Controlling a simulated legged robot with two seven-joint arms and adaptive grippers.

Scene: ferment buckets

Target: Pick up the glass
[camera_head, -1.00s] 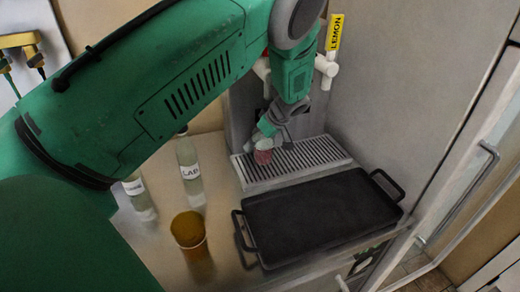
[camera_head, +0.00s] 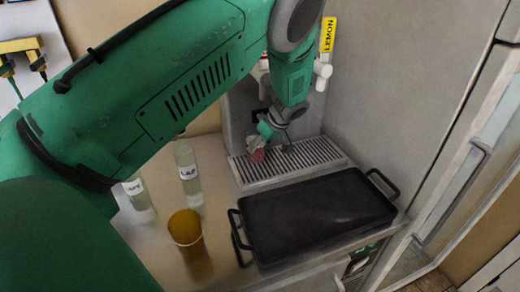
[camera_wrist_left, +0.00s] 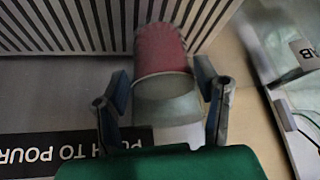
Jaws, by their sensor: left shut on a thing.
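The glass is a small clear cup with red in its far part. In the wrist view the glass (camera_wrist_left: 163,52) sits between the two dark fingers of my left gripper (camera_wrist_left: 163,98), which is shut on it. In the head view the glass (camera_head: 257,156) shows small and reddish at the end of my left gripper (camera_head: 262,145), at the left edge of the ribbed drip grille (camera_head: 306,157). It looks tilted. I cannot tell whether it touches the grille. My right gripper is not in view.
A black tray (camera_head: 315,215) with handles lies in front of the grille. An amber cup (camera_head: 186,229) and two labelled bottles, one bottle (camera_head: 187,160) and another bottle (camera_head: 139,195), stand at left. A yellow LEMON tap handle (camera_head: 328,34) rises behind.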

